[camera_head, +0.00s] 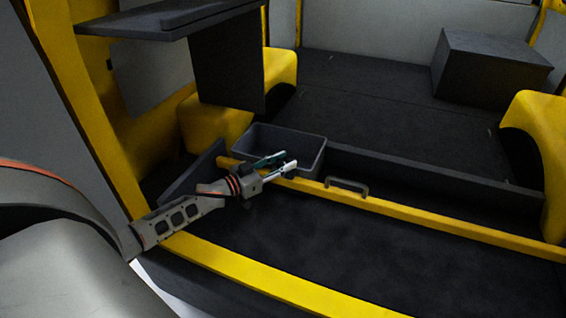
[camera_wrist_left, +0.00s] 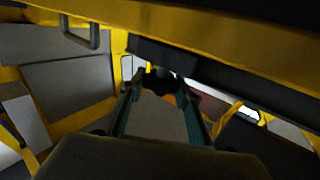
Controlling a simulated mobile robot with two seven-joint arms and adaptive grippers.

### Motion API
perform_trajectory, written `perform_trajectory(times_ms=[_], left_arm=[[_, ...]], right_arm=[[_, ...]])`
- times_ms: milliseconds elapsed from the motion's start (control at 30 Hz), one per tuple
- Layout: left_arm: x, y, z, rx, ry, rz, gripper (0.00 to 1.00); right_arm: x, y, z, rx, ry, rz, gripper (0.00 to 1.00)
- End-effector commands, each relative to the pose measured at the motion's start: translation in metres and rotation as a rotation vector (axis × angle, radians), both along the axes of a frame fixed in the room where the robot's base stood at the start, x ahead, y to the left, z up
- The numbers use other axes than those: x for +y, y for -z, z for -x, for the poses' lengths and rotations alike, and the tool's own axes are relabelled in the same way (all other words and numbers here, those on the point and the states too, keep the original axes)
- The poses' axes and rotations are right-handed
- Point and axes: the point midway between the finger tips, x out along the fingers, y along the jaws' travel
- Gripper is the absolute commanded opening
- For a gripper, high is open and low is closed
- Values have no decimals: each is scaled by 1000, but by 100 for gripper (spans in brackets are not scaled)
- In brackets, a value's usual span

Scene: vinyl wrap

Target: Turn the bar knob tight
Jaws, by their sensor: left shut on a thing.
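The yellow bar (camera_head: 420,216) runs across the van floor edge, with a dark grey handle (camera_head: 347,186) on it. My left gripper (camera_head: 284,161) is at the left part of the bar, beside the grey bin. In the left wrist view my left gripper (camera_wrist_left: 162,82) has its teal fingers around a small dark knob (camera_wrist_left: 160,78) below the yellow bar (camera_wrist_left: 200,38). I take this to be the bar knob, and the gripper is shut on it. The knob is mostly hidden by the fingers. My right gripper is in neither view.
A grey open bin (camera_head: 318,146) stands just behind the bar. A dark shelf (camera_head: 165,22) overhangs at upper left. A dark box (camera_head: 490,68) sits at the back right, and yellow wheel arches (camera_head: 545,130) rise from the floor. The floor in front of the bar is clear.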

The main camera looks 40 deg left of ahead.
Motion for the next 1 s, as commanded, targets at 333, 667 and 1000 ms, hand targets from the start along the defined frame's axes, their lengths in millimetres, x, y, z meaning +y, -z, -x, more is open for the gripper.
perform_trajectory(times_ms=[333,667,1000], left_arm=[[1,1,0,1,90,-3,11],[1,0,-1,2,97,-2,11],[0,1,0,1,98,-1,50]], right_arm=[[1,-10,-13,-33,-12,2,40],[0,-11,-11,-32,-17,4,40],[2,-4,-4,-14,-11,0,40]])
